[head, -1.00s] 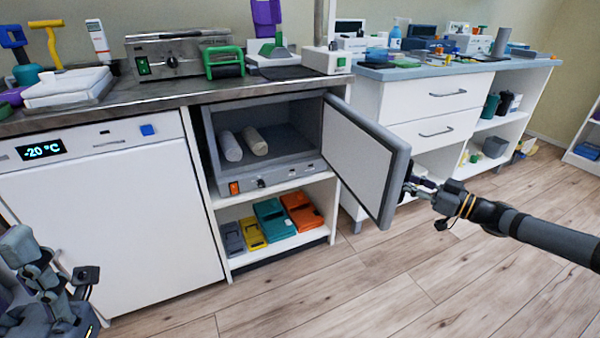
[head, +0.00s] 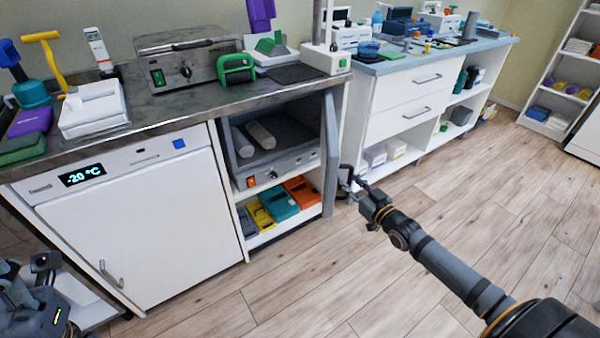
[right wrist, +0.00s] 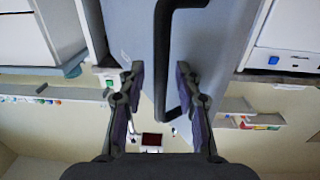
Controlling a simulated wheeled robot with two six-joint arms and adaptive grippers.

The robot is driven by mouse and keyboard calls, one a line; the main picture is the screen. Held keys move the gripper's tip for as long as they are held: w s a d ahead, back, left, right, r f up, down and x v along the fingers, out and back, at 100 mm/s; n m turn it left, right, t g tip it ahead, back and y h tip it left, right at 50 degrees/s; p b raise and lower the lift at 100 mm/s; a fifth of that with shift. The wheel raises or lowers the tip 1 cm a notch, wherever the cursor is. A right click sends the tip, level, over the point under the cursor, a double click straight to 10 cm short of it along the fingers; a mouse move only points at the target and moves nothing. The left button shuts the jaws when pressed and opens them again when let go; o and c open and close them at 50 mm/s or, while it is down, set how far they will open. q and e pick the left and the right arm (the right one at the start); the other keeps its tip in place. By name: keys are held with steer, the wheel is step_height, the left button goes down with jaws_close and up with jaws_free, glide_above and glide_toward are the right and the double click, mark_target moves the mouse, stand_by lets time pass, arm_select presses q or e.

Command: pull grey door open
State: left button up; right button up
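The grey door (head: 331,155) of the small incubator-like cabinet (head: 262,184) stands open and shows almost edge-on in the head view. The cabinet's inside, with two pale rolls (head: 261,136) in it, is in view. My right gripper (head: 350,183) is at the outer side of the door, near its lower part. In the right wrist view, the dark door handle (right wrist: 166,65) runs between my right gripper's fingers (right wrist: 160,90). The fingers are apart, with a gap beside the bar. My left gripper (head: 42,268) is at the bottom left, its fingers unclear.
A white freezer (head: 130,215) with a -20 °C display stands left of the cabinet. Coloured cases (head: 280,205) lie on the shelf below. A white drawer unit (head: 400,105) stands to the right. The wooden floor (head: 480,190) at right is clear.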

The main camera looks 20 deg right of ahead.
steer(key=w+a+b, duration=0.3)
steer(key=w+a, duration=0.1)
steer(key=a, duration=0.4)
steer(key=shift+a+b, duration=0.3)
steer(key=shift+a, duration=0.05)
steer(key=shift+f, duration=0.1)
